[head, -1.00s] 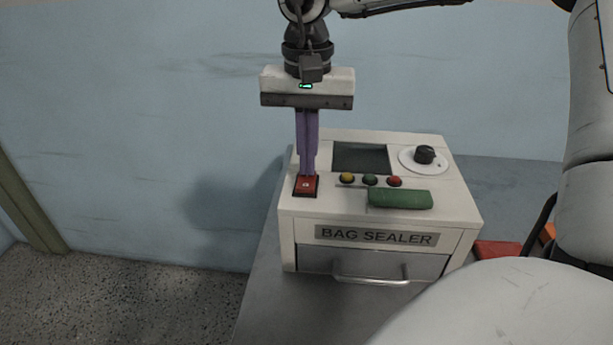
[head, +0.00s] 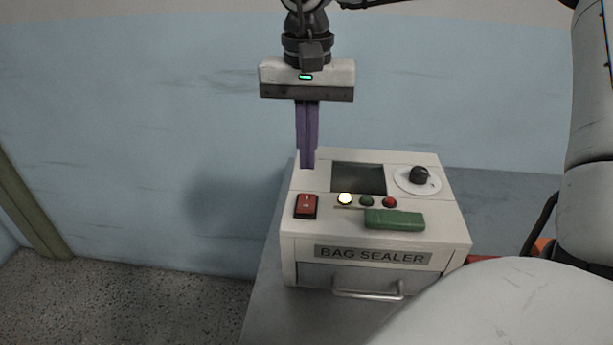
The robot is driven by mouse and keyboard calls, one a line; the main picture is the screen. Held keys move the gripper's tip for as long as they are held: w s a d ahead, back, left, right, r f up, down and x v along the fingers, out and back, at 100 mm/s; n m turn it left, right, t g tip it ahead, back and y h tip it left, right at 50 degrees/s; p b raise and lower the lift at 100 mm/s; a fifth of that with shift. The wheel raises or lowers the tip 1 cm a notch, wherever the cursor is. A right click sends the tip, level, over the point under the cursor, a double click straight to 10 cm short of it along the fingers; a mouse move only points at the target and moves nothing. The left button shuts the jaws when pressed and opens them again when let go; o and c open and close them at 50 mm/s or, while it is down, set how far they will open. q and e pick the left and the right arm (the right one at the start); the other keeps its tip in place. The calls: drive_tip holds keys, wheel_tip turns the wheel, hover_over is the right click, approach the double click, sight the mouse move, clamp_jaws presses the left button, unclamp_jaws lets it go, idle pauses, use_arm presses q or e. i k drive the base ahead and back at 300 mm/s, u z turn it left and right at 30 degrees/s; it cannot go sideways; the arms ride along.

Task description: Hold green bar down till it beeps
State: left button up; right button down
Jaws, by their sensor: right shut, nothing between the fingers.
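The green bar (head: 394,219) lies on the front right of the top of the bag sealer (head: 287,243), a cream box with a labelled front. My right gripper (head: 307,166) points down with its purple fingers shut and empty. Its tips are above the back left of the sealer's top, behind the red rocker switch (head: 305,206), and apart from the green bar. The green lamp (head: 366,201) and red lamp (head: 389,202) look dark. My left gripper is not in view.
A dark screen (head: 358,178) and a black knob (head: 419,175) on a white dial sit at the back of the top. A drawer handle (head: 368,291) sticks out in front. The grey table (head: 262,300) is bare left of the sealer.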

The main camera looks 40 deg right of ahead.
sight(381, 220)
drive_tip(key=k, duration=2)
